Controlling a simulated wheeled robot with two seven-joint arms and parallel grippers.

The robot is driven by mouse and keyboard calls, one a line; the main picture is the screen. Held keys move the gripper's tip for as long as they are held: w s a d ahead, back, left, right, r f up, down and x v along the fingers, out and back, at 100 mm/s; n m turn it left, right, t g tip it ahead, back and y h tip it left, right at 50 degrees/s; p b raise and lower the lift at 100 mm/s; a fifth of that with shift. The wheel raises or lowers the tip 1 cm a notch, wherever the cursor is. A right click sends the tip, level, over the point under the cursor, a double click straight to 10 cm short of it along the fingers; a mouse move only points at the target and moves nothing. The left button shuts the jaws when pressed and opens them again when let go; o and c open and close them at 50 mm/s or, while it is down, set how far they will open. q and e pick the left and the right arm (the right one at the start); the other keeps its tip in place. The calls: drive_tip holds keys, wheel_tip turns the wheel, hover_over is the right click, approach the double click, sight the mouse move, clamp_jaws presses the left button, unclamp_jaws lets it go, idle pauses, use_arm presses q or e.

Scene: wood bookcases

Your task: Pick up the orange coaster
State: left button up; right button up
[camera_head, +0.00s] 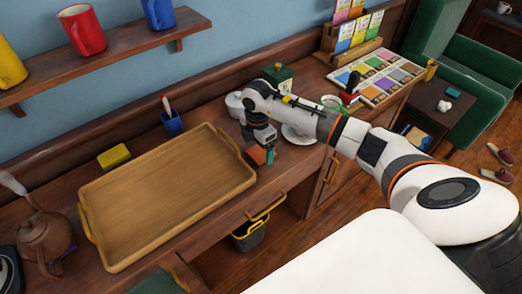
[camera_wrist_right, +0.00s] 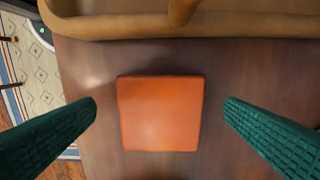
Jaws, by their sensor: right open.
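The orange coaster (camera_wrist_right: 160,113) is a flat square lying on the dark wood desk, centred between my fingers in the right wrist view. In the head view the coaster (camera_head: 257,155) shows partly beside my right gripper (camera_head: 265,160), just right of the wooden tray. My right gripper (camera_wrist_right: 160,118) is open, with one green finger on each side of the coaster and a gap to both edges. It points down over the coaster and holds nothing. My left gripper is not in view.
The wooden tray (camera_head: 165,190) lies close beside the coaster. A white saucer (camera_head: 298,135) stands on the other side of my gripper. A blue pen cup (camera_head: 173,123), yellow sponge (camera_head: 114,156) and brown teapot (camera_head: 45,235) are further left. The desk's front edge is near.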

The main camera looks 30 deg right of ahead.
drive_tip(key=shift+f, duration=0.85)
drive_tip(key=shift+c, duration=0.5)
drive_tip(key=c, duration=1)
drive_tip(key=shift+r, duration=0.1)
